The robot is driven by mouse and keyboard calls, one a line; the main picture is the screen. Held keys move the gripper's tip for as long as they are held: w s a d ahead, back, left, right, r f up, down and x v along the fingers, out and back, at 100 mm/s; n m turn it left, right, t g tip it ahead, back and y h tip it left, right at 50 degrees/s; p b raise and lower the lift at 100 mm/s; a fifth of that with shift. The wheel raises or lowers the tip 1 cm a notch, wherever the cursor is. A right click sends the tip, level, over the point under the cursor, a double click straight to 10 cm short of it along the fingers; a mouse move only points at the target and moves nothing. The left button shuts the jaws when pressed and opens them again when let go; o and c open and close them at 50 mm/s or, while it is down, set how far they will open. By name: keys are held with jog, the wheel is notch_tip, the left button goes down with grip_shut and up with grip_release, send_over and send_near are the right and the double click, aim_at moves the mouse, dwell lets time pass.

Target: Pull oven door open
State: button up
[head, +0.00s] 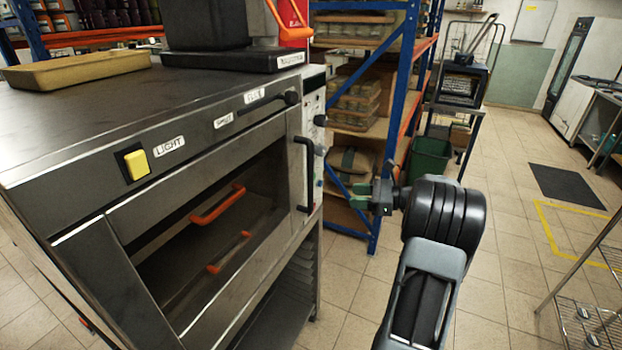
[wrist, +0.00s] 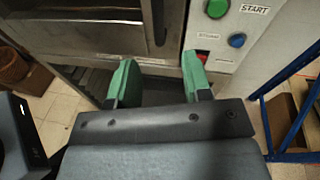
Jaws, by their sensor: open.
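The oven (head: 60,130) is a steel box at the left of the head view. Its door (head: 160,250) has a dark glass window and looks shut, with orange-handled items showing inside. A black upright handle (head: 304,170) is at the door's right edge. The handle also shows in the wrist view (wrist: 153,25), beyond and between the green fingers. My gripper (head: 354,196) is right of the handle in the head view, apart from it. In the wrist view my gripper (wrist: 158,82) is open, with nothing between its fingers.
A control panel with a green START button (wrist: 217,8) and a blue button (wrist: 237,40) is right of the handle. A blue-and-orange rack (head: 385,130) with sacks stands behind my gripper. A tan tray (head: 75,70) lies on the oven. The tiled floor to the right has free room.

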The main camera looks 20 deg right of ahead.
jog(key=shift+m+t+y, duration=0.3)
jog(key=shift+m+y, duration=0.4)
jog(key=shift+y, duration=0.1)
jog(key=w+a+r, duration=0.1)
jog(key=w+a, duration=0.2)
jog(key=w+a+r+p, duration=0.1)
jog(key=w+a, duration=0.2)
jog(key=a, duration=0.1)
jog(key=w+a+r+p, duration=0.1)
jog(key=w+a, duration=0.2)
jog(key=shift+w+a+r, duration=0.1)
jog(key=shift+a+r, duration=0.2)
jog(key=shift+a, duration=0.1)
jog(key=shift+c, duration=0.3)
grip_shut()
